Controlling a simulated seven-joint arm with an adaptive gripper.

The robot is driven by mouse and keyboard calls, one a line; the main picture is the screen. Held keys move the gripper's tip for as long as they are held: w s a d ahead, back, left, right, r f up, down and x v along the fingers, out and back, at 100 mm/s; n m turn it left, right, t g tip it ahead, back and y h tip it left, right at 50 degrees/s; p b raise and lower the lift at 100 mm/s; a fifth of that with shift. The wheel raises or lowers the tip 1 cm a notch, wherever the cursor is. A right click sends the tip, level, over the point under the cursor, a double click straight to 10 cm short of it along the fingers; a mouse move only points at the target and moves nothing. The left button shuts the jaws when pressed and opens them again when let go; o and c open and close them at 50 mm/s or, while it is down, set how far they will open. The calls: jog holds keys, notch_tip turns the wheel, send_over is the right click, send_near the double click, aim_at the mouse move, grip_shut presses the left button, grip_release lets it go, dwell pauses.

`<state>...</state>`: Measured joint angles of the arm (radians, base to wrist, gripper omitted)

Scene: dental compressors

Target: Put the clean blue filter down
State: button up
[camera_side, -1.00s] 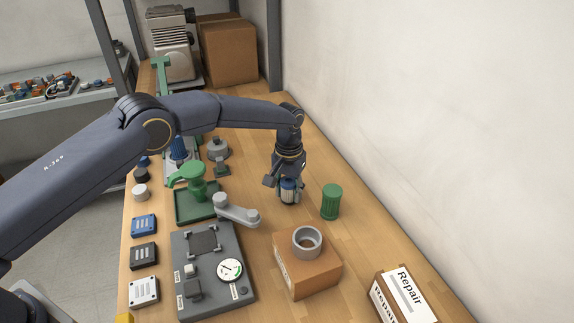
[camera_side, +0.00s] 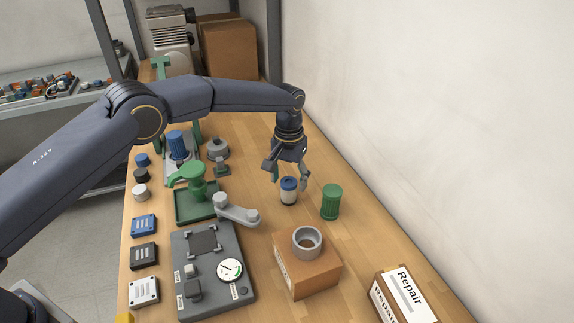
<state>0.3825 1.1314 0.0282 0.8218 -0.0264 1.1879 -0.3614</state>
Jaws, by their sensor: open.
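A cardboard box (camera_side: 309,276) with a grey ring (camera_side: 307,240) stands in front. A grey test plate with a gauge (camera_side: 230,270), a green press (camera_side: 194,194) and a grey lever (camera_side: 236,211) lie left. A Repair box (camera_side: 405,297) is front right. The wall bounds the right.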

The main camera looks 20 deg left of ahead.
aim_at(289, 181)
notch_tip(289, 181, up, 8)
jog(key=shift+f, duration=0.2)
jog(key=s+a+r+t, duration=0.1)
jog(key=s+a+r, duration=0.5)
jog(key=r, duration=0.3)
jog(key=s+a+r+t, duration=0.2)
jog(key=s+a+r, duration=0.35)
jog(key=r, duration=0.35)
jog(key=s+a+f+t, duration=0.1)
jog(key=s+a, duration=0.4)
jog(key=s, duration=0.6)
jog(key=s+a+f+t, duration=0.1)
jog(key=s+a, duration=0.4)
jog(key=s, duration=0.7)
jog(key=shift+s+f+t, duration=0.25)
jog(key=shift+f+t, duration=0.05)
jog(key=shift+f, duration=0.1)
